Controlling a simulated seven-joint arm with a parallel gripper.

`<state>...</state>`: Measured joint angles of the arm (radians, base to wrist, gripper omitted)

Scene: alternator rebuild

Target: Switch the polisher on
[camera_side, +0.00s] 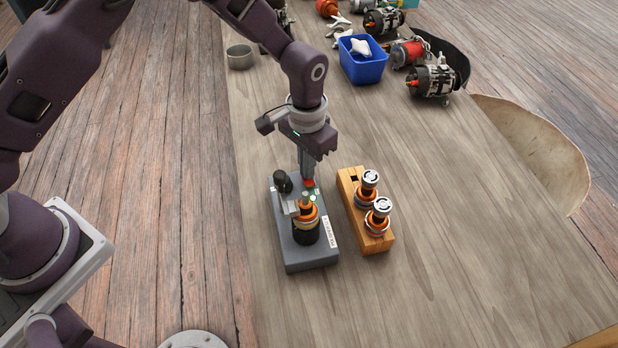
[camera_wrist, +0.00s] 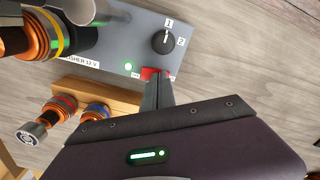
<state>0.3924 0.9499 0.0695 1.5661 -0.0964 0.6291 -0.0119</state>
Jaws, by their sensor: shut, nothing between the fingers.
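The polisher (camera_side: 300,255) is a grey box on the table with an orange and black rotor (camera_side: 306,218) standing on it. In the wrist view, its panel (camera_wrist: 117,35) shows a black knob (camera_wrist: 162,42) between marks 1 and 2, its pointer towards 1. A small green lamp (camera_wrist: 128,66) looks lit. My gripper (camera_side: 308,176) points down, shut and empty, with its tips at the red switch (camera_wrist: 148,73). The tips (camera_wrist: 158,80) cover part of the switch, so its position and whether they touch it are unclear.
A wooden block (camera_side: 350,190) holding two rotors stands close to the right of the polisher. Farther back are a blue bin (camera_side: 361,68), a grey cup (camera_side: 240,57) and several alternators (camera_side: 432,80). The table's front right is clear.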

